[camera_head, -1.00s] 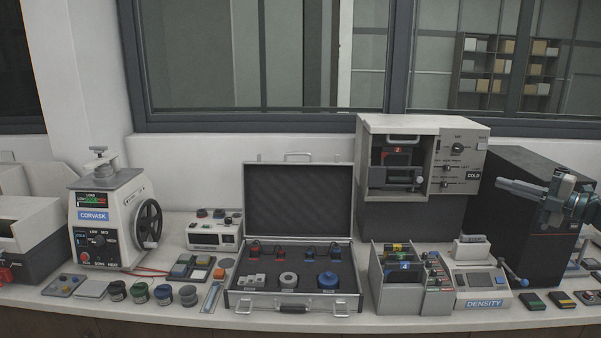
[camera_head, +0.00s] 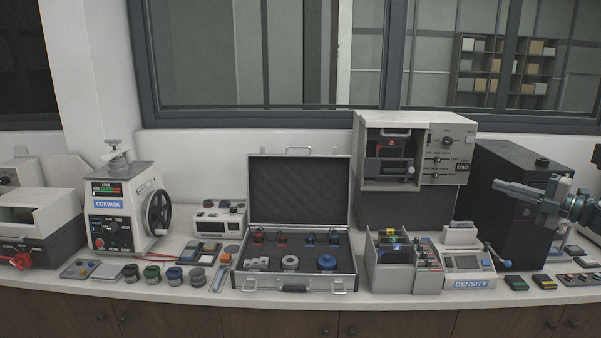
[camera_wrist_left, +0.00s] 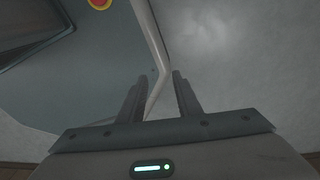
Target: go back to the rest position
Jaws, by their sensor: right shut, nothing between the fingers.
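My right gripper (camera_head: 500,187) comes in from the right edge in the head view. It is shut and empty, in front of the black cabinet (camera_head: 500,230) in the picture and above the bench. My left gripper (camera_wrist_left: 159,76) shows only in the left wrist view. Its two dark fingers stand apart with nothing between them. Beyond them are a grey panel and a pale speckled surface. My left arm is outside the head view.
The long bench (camera_head: 215,286) carries the CORVASK press (camera_head: 120,215), an open case (camera_head: 240,266), a tall grey-white machine (camera_head: 400,210), a divided bin (camera_head: 390,277) and a DENSITY scale (camera_head: 465,268). Small jars and pads line its front edge. Wooden cupboard doors (camera_head: 270,322) show below.

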